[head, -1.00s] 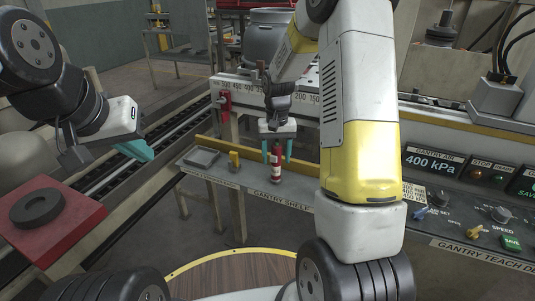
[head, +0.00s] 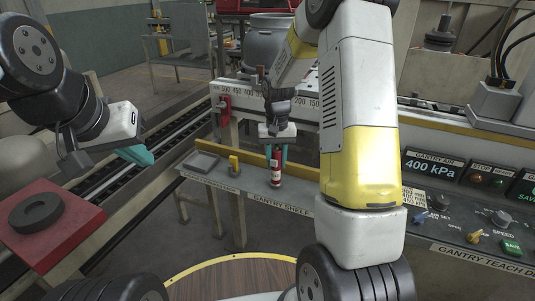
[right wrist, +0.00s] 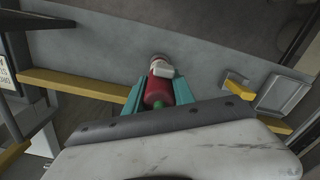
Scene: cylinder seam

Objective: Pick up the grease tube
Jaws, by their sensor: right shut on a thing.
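The grease tube (head: 276,169) is a small red cylinder with a pale label, upright on the grey gantry shelf (head: 256,184). My right gripper (head: 276,158) comes down from above, its teal fingers shut on the tube's sides. In the right wrist view the red tube (right wrist: 158,86) sits between the teal fingers, with a whitish end at the far side and a green bit near the palm. My left gripper (head: 137,156) hangs at the left, away from the shelf; its teal fingertips overlap in this view, so I cannot tell its opening.
A yellow piece (head: 234,164) and a shallow grey tray (head: 203,161) are on the shelf left of the tube. A yellow rail (head: 215,147) runs along its back edge. A control panel (head: 470,195) stands at the right. A black ring (head: 36,213) lies on a red block (head: 60,235).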

